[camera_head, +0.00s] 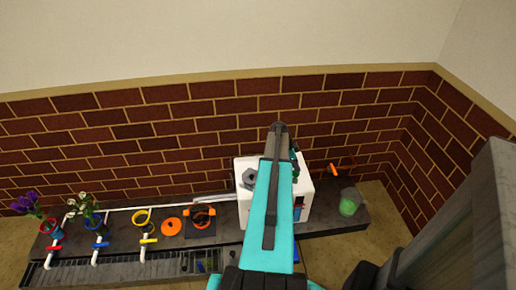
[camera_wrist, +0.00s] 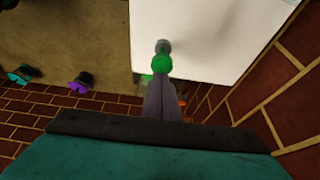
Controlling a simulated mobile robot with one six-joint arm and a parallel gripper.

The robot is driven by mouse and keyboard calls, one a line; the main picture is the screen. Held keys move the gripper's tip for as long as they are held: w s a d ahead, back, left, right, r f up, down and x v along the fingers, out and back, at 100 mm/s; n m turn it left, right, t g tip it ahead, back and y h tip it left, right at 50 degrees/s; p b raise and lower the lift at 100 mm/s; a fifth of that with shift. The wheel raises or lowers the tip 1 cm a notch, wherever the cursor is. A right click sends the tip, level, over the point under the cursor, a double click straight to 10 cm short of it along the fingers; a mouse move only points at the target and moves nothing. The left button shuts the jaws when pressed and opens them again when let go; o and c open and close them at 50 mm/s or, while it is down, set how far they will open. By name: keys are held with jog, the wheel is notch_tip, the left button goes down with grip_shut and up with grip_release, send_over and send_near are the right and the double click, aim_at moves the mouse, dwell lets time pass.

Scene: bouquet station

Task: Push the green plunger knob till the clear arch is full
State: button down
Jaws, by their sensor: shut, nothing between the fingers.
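The green plunger knob (camera_wrist: 162,64) shows in the wrist view, at the end of a short grey stem against the white machine (camera_wrist: 225,35). My gripper (camera_wrist: 160,84) is shut and empty, its grey fingertips right at the knob's near edge in the picture; I cannot tell whether they touch it.
A clear cup with green contents (camera_head: 348,205) stands right of the machine. A brick wall (camera_head: 180,130) rises behind the bench.

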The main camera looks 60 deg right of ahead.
aim_at(295, 173)
jog(key=shift+f+b, duration=1.05)
jog(key=shift+f, duration=0.7)
jog(key=shift+r, duration=0.15)
jog(key=shift+r+p, duration=0.85)
jog(key=shift+r, duration=1.35)
jog(key=shift+f, duration=0.1)
jog(key=shift+f+b, duration=1.4)
jog(key=shift+f, duration=0.8)
jog(key=shift+r, duration=0.1)
jog(key=shift+r+p, duration=0.9)
jog(key=shift+r, duration=1.3)
